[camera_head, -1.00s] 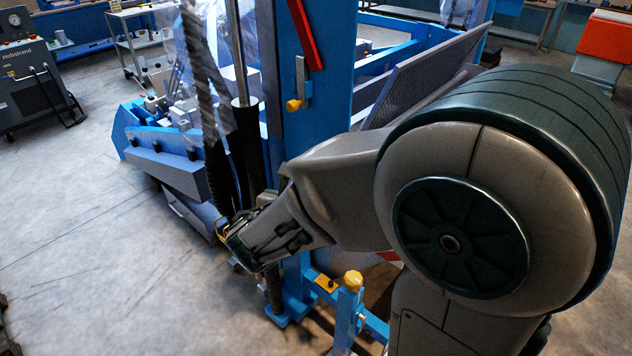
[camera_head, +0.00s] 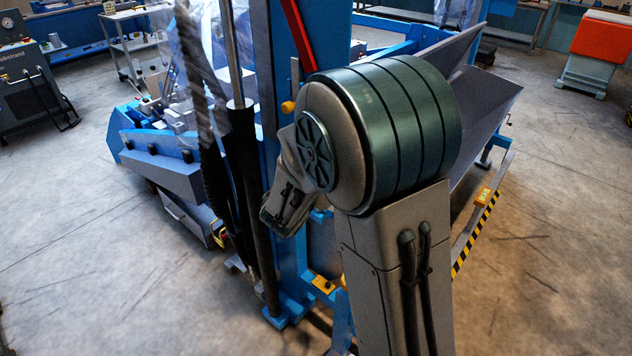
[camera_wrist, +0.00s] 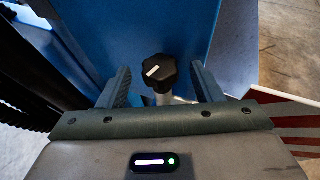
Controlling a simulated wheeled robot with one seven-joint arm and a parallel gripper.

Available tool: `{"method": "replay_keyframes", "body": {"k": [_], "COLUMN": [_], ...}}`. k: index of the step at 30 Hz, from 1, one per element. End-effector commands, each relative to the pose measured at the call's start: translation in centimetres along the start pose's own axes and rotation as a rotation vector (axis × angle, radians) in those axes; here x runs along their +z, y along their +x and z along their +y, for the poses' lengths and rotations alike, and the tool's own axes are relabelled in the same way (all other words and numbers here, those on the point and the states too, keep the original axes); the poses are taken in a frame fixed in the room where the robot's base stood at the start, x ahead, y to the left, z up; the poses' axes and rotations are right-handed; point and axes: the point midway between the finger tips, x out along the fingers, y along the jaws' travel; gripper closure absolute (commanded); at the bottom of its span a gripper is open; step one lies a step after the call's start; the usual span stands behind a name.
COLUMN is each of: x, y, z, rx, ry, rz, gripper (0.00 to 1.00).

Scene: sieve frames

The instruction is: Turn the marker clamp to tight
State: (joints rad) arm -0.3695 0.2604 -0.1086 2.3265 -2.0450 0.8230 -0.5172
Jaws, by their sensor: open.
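The marker clamp appears to be the black lobed knob (camera_wrist: 160,72) with a short white line on its face, in the middle of the wrist view. The line slants slightly, its right end higher. A pale stem shows below the knob, in front of a blue panel. My gripper (camera_wrist: 160,80) is open, with one finger on each side of the knob and visible gaps to both. I cannot tell how deep the fingers reach along it. In the head view my arm hides the knob and the fingers.
A blue post (camera_head: 339,30) of the machine stands beside my arm, with dark hoses (camera_head: 245,180) to its left. A yellow-and-black striped bar (camera_head: 475,233) lies to the right. In the wrist view a red-and-white striped surface (camera_wrist: 300,125) is at lower right. Open floor (camera_head: 560,210) lies right.

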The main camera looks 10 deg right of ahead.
Motion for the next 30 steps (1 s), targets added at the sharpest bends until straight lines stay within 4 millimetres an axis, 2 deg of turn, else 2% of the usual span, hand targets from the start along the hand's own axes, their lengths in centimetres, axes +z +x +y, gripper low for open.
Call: {"method": "replay_keyframes", "body": {"k": [2, 6, 7, 20, 30], "x": [0.0, 0.0, 0.0, 0.1, 0.2], "y": [0.0, 0.0, 0.0, -0.1, 0.0], "z": [0.0, 0.0, 0.0, 0.3, 1.1], "rx": [0.000, 0.000, 0.000, -0.062, -0.301], "ry": [0.000, 0.000, 0.000, 0.025, 0.123], "rz": [0.000, 0.000, 0.000, 0.001, 0.002], "gripper": [0.43, 0.82, 0.85, 0.85, 0.85]}}
